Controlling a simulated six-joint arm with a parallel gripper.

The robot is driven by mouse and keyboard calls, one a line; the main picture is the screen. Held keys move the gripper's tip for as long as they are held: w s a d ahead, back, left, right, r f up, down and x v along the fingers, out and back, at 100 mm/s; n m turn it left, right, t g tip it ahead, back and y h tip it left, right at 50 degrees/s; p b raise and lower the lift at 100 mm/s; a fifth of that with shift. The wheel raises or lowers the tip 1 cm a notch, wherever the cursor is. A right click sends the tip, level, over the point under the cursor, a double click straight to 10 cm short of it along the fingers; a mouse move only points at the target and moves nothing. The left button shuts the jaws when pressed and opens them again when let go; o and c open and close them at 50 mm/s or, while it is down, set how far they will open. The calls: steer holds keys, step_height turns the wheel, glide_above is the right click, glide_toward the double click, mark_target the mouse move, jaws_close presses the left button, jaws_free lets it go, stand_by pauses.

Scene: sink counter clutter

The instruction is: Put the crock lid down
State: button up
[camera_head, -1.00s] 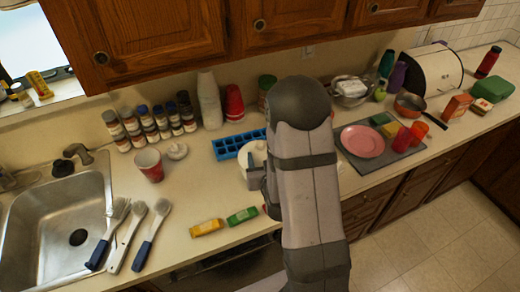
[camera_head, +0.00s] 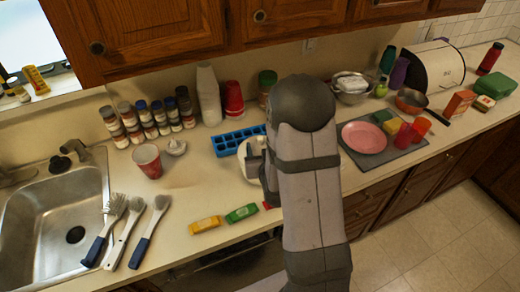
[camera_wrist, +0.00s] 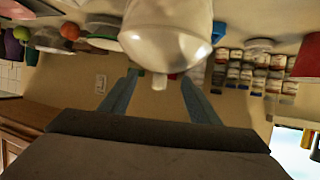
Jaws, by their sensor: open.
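A pale, glossy rounded piece with a short knob, which looks like the crock lid (camera_wrist: 165,45), fills the top middle of the wrist view. My gripper (camera_wrist: 160,97) is open, its two blue-grey fingers apart on either side of the knob with a visible gap. In the head view a round white piece (camera_head: 245,172) shows left of my arm, partly hidden by it. My gripper (camera_head: 257,160) is over its right part. Whether the lid rests on a crock or on the counter is hidden.
A blue ice tray (camera_head: 228,143) lies close behind the white piece. A green packet (camera_head: 241,213) and a yellow packet (camera_head: 205,225) lie in front. Counter between is free.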

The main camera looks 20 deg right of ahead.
mark_target(261, 143)
steer(key=p+x, duration=0.2)
steer(key=shift+w+r, duration=0.1)
steer(key=shift+w, duration=0.25)
steer(key=shift+x, duration=0.9)
steer(key=shift+s, duration=0.1)
